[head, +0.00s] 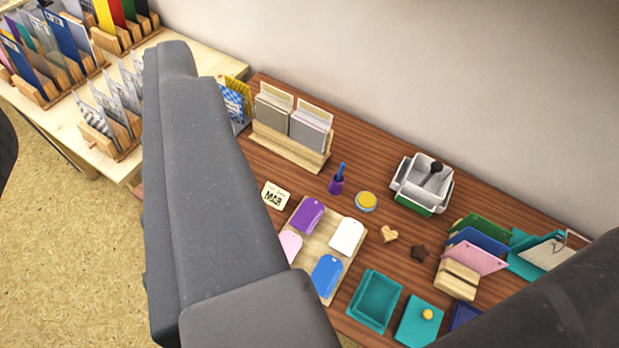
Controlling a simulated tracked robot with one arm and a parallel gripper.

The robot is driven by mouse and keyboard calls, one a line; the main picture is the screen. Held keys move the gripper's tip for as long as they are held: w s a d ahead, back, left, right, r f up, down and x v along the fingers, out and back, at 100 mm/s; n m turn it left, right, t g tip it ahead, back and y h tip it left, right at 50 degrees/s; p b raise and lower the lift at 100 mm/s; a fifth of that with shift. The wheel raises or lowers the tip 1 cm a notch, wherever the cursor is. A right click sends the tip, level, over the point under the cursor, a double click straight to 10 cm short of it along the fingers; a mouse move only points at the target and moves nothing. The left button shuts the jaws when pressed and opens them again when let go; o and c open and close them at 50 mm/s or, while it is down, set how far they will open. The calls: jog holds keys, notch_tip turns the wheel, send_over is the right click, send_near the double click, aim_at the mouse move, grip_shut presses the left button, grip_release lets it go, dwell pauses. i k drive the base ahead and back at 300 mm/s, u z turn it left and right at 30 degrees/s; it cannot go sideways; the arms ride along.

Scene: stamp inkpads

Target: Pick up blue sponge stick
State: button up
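A small upright stick with a blue upper part (341,171) stands on the brown wooden table, behind the flat tray of coloured pads. Its lower part is purple and wider, and I cannot tell whether that is a holder or part of the stick. A yellow-topped round pot stands just to its right, apart from it. My grey arm links cross the left and middle of the view, to the left of the stick. My gripper's fingers do not show.
A wooden tray (325,232) holds purple, white, pink and blue pads. A card stand (290,150) is behind. A white caddy (404,188) with a dark-knobbed item, teal trays (367,300) and card holders are right. A light side table (57,112) with card racks is left.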

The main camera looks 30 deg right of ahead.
aim_at(342, 168)
jog(key=z, duration=0.05)
jog(key=k, duration=0.9)
jog(key=z, duration=0.6)
jog(key=i, duration=1)
jog(key=u, duration=0.1)
